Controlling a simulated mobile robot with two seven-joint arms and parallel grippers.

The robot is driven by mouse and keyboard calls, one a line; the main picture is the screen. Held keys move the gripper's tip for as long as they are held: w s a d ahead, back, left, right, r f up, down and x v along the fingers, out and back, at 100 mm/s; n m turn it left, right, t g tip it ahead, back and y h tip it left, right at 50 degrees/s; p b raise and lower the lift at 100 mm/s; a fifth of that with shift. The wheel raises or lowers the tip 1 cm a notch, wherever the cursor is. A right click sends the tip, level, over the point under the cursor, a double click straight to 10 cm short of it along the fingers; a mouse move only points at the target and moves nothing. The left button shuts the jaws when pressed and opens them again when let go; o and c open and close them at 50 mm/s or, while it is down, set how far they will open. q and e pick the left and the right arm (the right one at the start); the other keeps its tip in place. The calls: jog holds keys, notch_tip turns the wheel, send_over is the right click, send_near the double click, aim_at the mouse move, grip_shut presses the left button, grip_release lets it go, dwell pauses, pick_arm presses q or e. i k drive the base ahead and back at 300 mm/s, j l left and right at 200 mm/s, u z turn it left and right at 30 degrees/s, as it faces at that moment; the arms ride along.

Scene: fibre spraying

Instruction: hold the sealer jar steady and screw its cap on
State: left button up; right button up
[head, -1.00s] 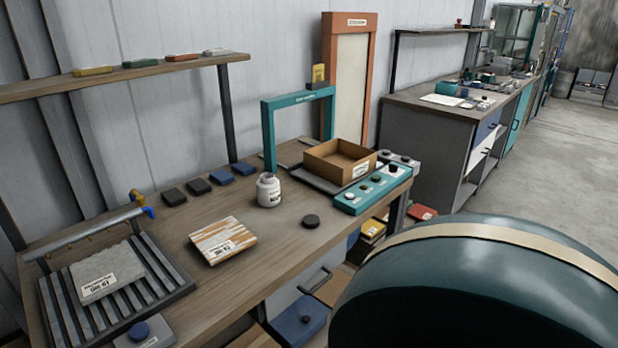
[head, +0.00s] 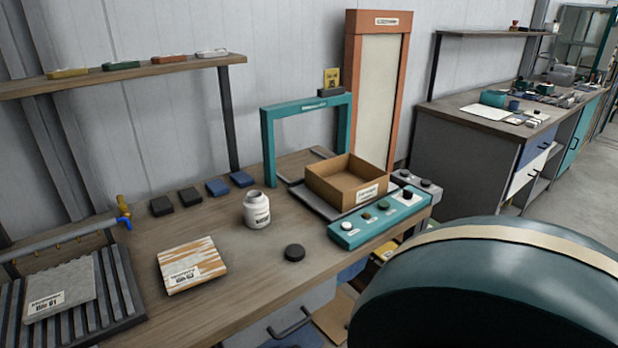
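The sealer jar (head: 257,211) is white with a dark-lettered label. It stands upright and uncapped on the wooden workbench, its open mouth facing up. The dark round cap (head: 294,253) lies flat on the bench, in front of the jar and a little to its right, apart from it. Neither of my grippers shows in the head view.
A striped sample board (head: 191,264) lies left of the jar. A slatted rack with a grey tile (head: 62,287) is at far left. A cardboard box (head: 347,182), teal frame (head: 268,146) and teal button panel (head: 345,238) stand right. Bench around jar and cap is clear.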

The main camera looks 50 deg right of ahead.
aim_at(256, 207)
jog(key=k+l, duration=0.1)
jog(key=l, duration=0.4)
jog(key=k+l, duration=0.1)
jog(key=l, duration=0.9)
jog(key=k+l, duration=0.15)
jog(key=l, duration=0.35)
